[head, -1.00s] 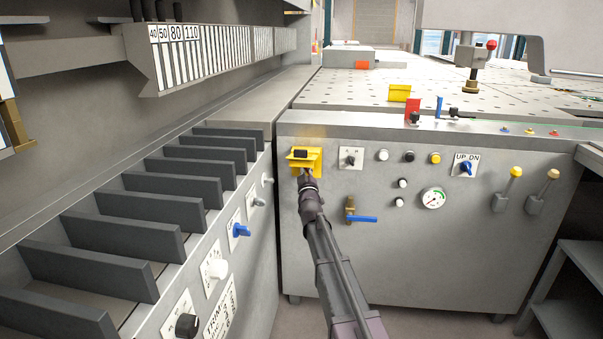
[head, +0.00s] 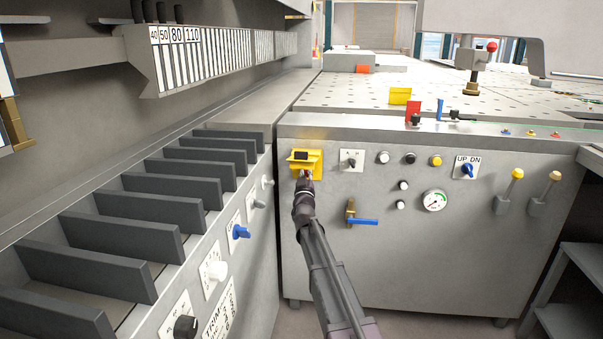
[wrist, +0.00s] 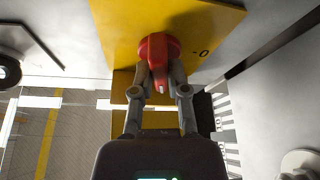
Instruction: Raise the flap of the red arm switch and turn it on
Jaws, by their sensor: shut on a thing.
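A red switch knob (wrist: 158,48) stands out from a yellow plate (wrist: 118,25) marked "0" in the wrist view. My gripper (wrist: 160,80) is shut on the knob, with a finger on each side. In the head view the yellow switch unit (head: 316,160), with a dark block on its front, is at the left end of the grey front panel. My gripper (head: 305,178) is at its lower part and hides most of the knob. An upright red flap (head: 413,107) with a black switch in front stands on the panel's top ledge, apart from my gripper.
A blue flap (head: 439,108) stands right of the red one, with a yellow block (head: 400,95) behind. The panel carries buttons, a gauge (head: 434,201) and a blue-handled valve (head: 362,221) right of my arm. A slotted cabinet (head: 140,250) borders the left.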

